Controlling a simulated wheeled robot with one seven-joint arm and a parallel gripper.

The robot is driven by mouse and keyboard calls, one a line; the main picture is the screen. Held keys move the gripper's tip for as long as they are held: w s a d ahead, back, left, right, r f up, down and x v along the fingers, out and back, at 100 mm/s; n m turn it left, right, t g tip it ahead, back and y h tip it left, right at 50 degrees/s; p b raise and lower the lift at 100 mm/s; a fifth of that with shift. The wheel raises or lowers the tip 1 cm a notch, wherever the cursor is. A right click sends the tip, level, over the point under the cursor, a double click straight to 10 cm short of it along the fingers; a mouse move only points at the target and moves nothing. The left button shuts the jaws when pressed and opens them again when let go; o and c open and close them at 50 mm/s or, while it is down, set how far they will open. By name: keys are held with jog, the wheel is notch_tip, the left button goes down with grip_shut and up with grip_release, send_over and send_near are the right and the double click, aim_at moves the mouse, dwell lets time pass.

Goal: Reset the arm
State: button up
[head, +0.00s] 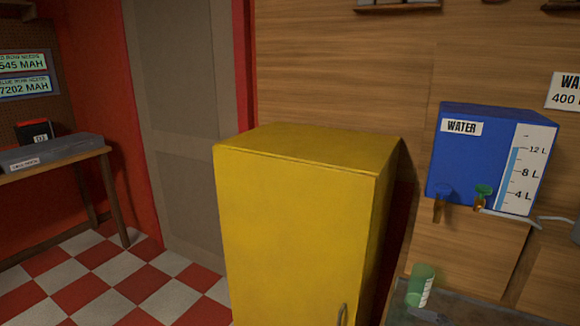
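The task names only my arm, and no part of the arm or my gripper shows in the head view. Whether my gripper is open or holds anything cannot be seen.
A yellow cabinet (295,230) stands in the middle. To its right, a blue water tank (470,165) with two taps hangs above a counter holding a green cup (420,287). At left are a wooden table (60,165), a grey door (185,120) and open checkered floor (120,285).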

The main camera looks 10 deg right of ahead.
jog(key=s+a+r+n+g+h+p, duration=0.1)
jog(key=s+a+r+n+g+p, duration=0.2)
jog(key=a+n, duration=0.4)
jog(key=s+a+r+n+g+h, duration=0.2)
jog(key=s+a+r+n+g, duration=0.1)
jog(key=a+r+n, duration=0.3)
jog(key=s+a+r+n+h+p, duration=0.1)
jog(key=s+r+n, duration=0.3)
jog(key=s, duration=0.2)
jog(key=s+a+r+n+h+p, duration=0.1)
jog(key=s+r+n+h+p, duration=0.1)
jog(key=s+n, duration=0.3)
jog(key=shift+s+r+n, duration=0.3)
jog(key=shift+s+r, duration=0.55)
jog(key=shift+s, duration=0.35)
